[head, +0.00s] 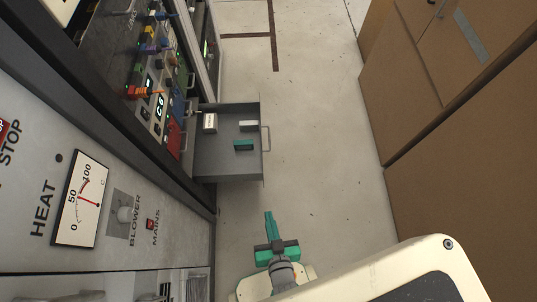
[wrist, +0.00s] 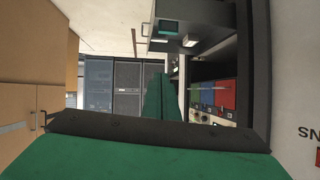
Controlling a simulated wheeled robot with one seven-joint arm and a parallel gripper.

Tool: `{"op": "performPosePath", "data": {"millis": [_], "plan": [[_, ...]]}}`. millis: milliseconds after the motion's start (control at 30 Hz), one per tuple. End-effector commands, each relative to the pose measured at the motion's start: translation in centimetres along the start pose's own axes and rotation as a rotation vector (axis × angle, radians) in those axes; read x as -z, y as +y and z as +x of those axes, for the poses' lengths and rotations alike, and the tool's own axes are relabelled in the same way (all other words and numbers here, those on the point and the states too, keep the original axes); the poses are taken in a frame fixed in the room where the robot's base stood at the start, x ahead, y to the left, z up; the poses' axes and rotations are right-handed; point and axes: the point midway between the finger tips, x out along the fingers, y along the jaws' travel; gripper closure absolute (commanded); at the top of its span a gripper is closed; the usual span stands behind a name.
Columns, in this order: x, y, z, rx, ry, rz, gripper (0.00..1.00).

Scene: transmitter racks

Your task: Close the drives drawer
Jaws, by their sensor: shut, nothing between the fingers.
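A grey drawer (head: 215,165) is pulled out from the rack on the left in the head view, with a bar handle (head: 268,139) on its front. It holds a green block (head: 243,145), a pale block (head: 248,126) and a white labelled box (head: 210,122). The drawer also shows at the top of the wrist view (wrist: 222,12), its handle (wrist: 134,40) to the left. My green gripper (head: 268,214) is shut and empty, apart from the drawer, below its front in the head view. Its fingers (wrist: 161,78) fill the middle of the wrist view.
Rack panels with a heat meter (head: 79,198) and coloured modules (head: 178,110) line the left. Brown cabinets (head: 440,120) stand on the right. Bare floor (head: 315,150) lies between them. Dark racks (wrist: 115,85) stand beyond in the wrist view.

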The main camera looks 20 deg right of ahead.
Motion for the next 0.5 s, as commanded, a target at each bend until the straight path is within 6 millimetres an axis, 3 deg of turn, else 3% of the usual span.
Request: {"op": "performPosePath", "data": {"millis": [33, 200, 500], "plan": [[-1.0, 1.3, 2.1, -0.03, -0.028, 0.033, 1.0], [-4.4, 5.9, 8.2, -0.141, -0.143, 0.173, 1.0], [-8.0, 13.0, 17.4, -0.341, -0.326, 0.48, 1.0]]}}
